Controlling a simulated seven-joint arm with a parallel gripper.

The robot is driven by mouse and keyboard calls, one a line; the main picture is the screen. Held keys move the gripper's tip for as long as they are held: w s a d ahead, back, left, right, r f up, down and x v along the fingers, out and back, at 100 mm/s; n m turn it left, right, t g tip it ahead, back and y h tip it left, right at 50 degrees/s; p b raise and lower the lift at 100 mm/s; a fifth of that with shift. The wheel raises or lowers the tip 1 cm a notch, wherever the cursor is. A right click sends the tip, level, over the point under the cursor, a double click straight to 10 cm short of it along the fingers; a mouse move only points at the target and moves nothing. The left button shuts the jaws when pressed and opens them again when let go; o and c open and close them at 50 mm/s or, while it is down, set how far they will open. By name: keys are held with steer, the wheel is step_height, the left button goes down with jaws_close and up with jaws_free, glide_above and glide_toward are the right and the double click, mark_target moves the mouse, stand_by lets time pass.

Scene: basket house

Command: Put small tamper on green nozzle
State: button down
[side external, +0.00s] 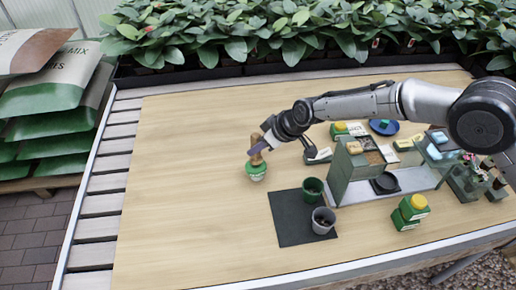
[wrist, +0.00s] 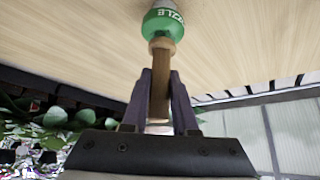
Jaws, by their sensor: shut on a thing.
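The small tamper (side external: 256,146) is a wooden piece held upright in my gripper (side external: 258,147). In the wrist view my gripper (wrist: 158,92) is shut on the tamper's wooden handle (wrist: 160,82). The green nozzle (side external: 256,172), with white lettering, is on the open left part of the table. It also shows in the wrist view (wrist: 163,27). The tamper's round lower end is right at the nozzle's top and appears to touch it; I cannot tell whether it rests on it.
A dark mat (side external: 290,232) with a green pot (side external: 312,187) and a grey pot (side external: 323,220) lies to the right. A grey-green organizer (side external: 350,175), yellow-green boxes (side external: 408,214) and a blue plate (side external: 384,127) stand farther right. The table's left side is clear.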

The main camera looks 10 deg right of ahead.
steer(key=shift+f, duration=0.55)
steer(key=shift+f, duration=0.1)
steer(key=c, duration=0.7)
jaws_free()
steer(key=shift+s+d+r, duration=0.15)
steer(key=shift+r, duration=0.25)
steer(key=v, duration=1.1)
steer(key=shift+d+r, duration=0.1)
